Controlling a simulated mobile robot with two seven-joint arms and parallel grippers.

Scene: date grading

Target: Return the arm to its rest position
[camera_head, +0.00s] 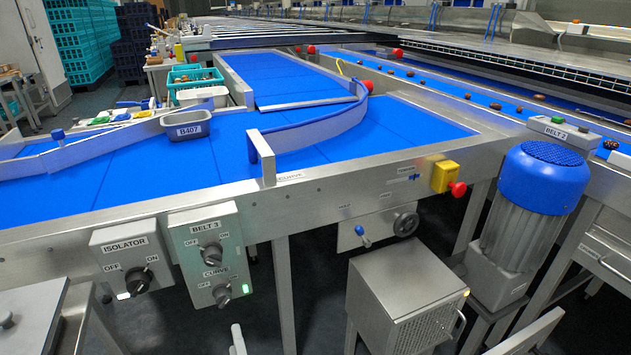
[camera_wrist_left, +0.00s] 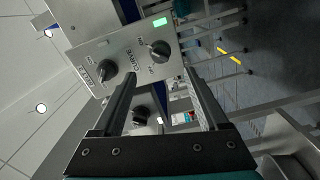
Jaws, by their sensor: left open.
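My left gripper (camera_wrist_left: 162,74) is open and empty in the left wrist view, its two dark fingers apart. Beyond its fingertips is the grey BELT 3 and CURVE switch box (camera_wrist_left: 120,48), with two black knobs and a lit green lamp. In the head view this box (camera_head: 210,255) hangs on the front of the conveyor frame, beside the ISOLATOR box (camera_head: 132,262). A pale finger-like part of my left gripper (camera_head: 238,341) seems to show below the boxes at the bottom edge. Contact with the boxes is not visible. My right gripper is not in view.
The blue curve belt (camera_head: 400,125) has a curved guide rail (camera_head: 318,131). A grey B407 tray (camera_head: 188,120) stands at its left. A blue motor (camera_head: 543,178), a yellow box with a red button (camera_head: 445,176) and a grey vented cabinet (camera_head: 405,300) stand at the right.

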